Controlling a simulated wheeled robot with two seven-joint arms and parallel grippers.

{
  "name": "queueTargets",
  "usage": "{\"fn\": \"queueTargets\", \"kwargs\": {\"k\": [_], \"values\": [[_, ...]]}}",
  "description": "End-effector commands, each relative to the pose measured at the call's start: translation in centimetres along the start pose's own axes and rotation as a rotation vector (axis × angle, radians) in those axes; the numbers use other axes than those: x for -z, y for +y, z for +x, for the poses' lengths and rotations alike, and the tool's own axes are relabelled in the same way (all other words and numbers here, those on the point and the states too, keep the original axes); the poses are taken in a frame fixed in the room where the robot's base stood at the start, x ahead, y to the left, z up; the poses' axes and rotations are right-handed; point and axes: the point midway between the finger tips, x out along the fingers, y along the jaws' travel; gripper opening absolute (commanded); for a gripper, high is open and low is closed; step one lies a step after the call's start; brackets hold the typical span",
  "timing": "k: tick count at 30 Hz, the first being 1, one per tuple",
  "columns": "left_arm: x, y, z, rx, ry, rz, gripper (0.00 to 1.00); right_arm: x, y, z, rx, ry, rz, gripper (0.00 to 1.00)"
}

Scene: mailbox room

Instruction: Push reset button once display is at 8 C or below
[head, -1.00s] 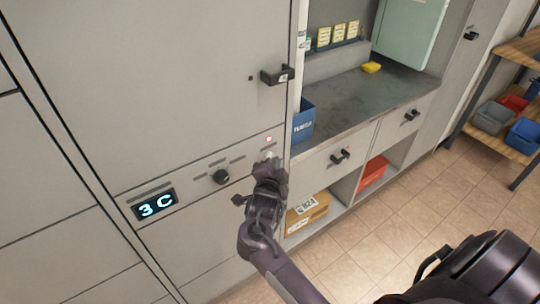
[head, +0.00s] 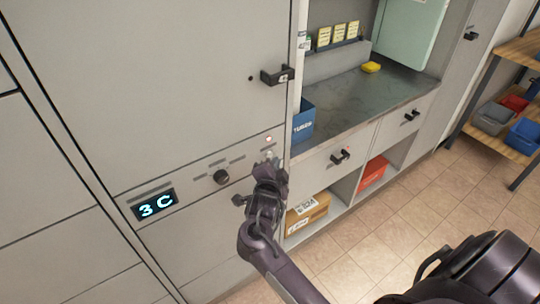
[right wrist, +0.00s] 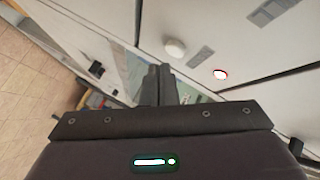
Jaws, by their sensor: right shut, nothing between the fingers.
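The display (head: 155,204) on the grey cabinet front reads 3 C. A black round knob (head: 221,177) sits to its right on the same panel strip. A pale round button (head: 269,155) is at the strip's right end, below a small lit red lamp (head: 268,139). In the right wrist view the button (right wrist: 174,48) and the red lamp (right wrist: 221,74) both show clear of the fingers. My right gripper (head: 268,168) is shut and empty, its tips just below the button in the head view; contact is not visible. My left gripper is not in view.
A black door handle (head: 277,76) juts out above the panel. To the right are a counter (head: 350,97) with a blue bin (head: 303,122), and a cardboard box (head: 307,213) and red bin (head: 373,172) below. Tiled floor (head: 400,215) is open at the right.

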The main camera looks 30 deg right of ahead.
Motion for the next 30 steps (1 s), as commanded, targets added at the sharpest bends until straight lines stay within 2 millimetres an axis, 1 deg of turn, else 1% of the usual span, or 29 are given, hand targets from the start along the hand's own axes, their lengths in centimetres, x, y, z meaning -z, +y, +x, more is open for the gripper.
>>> {"fn": "queueTargets", "kwargs": {"k": [16,24,30], "values": [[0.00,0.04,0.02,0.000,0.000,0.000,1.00,-0.02,-0.02,0.02,0.000,0.000,0.000,0.00],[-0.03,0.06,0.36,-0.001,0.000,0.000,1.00,-0.46,-0.43,0.54,0.000,-0.001,0.001,0.00],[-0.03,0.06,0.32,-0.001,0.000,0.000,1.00,-0.43,-0.47,0.58,0.000,0.000,0.000,0.00]]}}
